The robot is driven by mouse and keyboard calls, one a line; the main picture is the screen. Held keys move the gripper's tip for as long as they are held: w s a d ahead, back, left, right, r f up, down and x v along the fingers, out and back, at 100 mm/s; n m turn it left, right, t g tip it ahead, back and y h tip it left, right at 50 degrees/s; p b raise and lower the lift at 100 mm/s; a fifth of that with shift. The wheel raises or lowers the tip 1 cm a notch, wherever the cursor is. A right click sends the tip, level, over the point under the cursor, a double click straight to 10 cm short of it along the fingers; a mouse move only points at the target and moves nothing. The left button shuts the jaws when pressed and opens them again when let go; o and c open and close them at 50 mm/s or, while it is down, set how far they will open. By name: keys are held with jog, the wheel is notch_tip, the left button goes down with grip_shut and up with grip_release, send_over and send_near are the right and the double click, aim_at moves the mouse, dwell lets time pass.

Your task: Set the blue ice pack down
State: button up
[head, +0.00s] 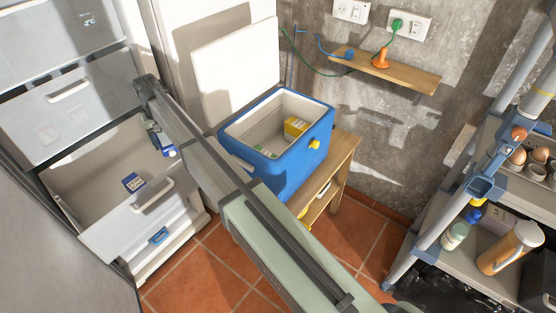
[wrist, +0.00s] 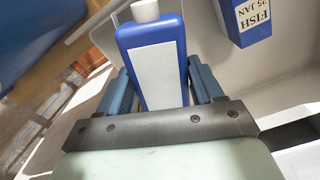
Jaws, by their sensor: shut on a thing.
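The blue ice pack (wrist: 182,62) has a white cap and a white label. In the wrist view my gripper (wrist: 158,88) is shut on it, with one blue-grey finger on each side. In the head view my gripper (head: 154,133) is over the open freezer drawer (head: 90,160), and a small part of the ice pack (head: 168,150) shows beside my arm. The ice pack appears held above the drawer floor; the exact gap cannot be told. My arm hides part of the drawer's right side.
A blue box marked FISH (wrist: 250,22) lies in the drawer and shows in the head view (head: 134,183). An open blue cooler (head: 285,170) with a yellow pack (head: 295,127) stands on a wooden stand to the right. Most of the drawer floor is bare.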

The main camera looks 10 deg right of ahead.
jog(key=s+d+r, duration=0.4)
jog(key=s, duration=0.4)
jog(key=w+d+r+m, duration=0.2)
jog(key=d, duration=2.5)
jog(key=w+d+f+n, duration=0.6)
jog(key=w+d+f, duration=0.4)
jog(key=w+f, duration=0.25)
jog(key=shift+s+d+f, duration=0.1)
jog(key=shift+d+f, duration=0.05)
jog(key=shift+f, duration=4.9)
jog(key=shift+f, duration=0.15)
jog(key=o, duration=1.2)
notch_tip(320, 180, up, 12)
jog(key=shift+r, duration=0.2)
